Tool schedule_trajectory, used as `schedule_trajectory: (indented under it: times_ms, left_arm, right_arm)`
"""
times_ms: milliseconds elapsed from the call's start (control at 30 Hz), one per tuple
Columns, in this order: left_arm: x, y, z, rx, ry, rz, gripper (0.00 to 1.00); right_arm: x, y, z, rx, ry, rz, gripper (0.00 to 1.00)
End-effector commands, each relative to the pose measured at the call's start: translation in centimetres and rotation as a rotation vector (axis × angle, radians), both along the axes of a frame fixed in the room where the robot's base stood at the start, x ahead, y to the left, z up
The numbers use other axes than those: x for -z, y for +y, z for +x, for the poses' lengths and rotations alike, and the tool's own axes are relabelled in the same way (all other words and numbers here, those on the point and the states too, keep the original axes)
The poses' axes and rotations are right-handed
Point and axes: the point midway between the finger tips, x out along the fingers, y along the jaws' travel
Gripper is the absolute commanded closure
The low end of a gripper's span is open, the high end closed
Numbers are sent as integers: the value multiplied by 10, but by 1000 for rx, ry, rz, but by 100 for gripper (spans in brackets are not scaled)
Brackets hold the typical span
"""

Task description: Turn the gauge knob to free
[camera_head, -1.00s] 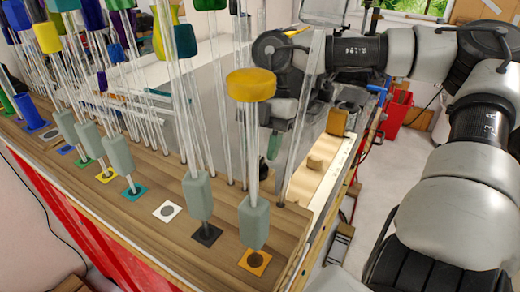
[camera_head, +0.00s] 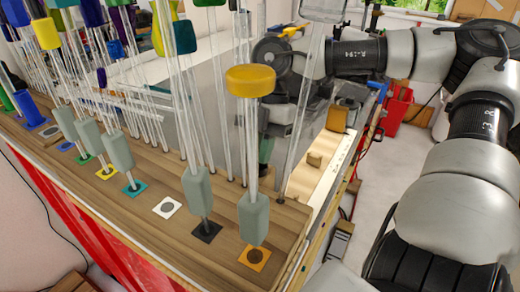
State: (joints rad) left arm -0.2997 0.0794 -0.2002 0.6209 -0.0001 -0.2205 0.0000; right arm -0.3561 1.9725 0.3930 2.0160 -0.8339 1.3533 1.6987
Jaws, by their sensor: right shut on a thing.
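My right gripper (camera_head: 277,112) points down beyond the clear rods, at the far side of the wooden rack. It is partly hidden by the rods and a clear panel. Its jaws are shut on a small green piece (camera_head: 266,150), which appears to be the gauge knob. The knob's setting cannot be read from here. A pale strip with marks along its edge (camera_head: 318,190), perhaps the gauge's scale, lies beside it to the right, with wooden blocks (camera_head: 315,160) on it. My left gripper is not in view.
Clear upright rods with coloured caps and grey-green sleeves fill the left and middle of the wooden rack (camera_head: 190,240). A yellow-capped rod (camera_head: 250,80) stands close in front of my right gripper. A red bin (camera_head: 397,108) stands on the floor behind.

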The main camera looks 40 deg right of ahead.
Motion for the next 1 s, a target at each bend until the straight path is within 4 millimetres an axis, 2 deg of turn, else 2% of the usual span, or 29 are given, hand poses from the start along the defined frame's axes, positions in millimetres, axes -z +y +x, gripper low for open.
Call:
schedule_trajectory:
  times_ms: [133,500,533,667,1000]
  left_arm:
    - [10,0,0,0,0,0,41]
    - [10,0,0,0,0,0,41]
    - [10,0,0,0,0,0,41]
    - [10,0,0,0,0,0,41]
    - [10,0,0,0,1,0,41]
  right_arm:
    - [4,0,-1,71,2,-1,100]
    - [3,0,-2,101,10,2,100]
    - [4,0,-2,101,10,2,83]
    - [4,0,-3,101,11,1,63]
    - [2,0,-2,100,6,1,62]
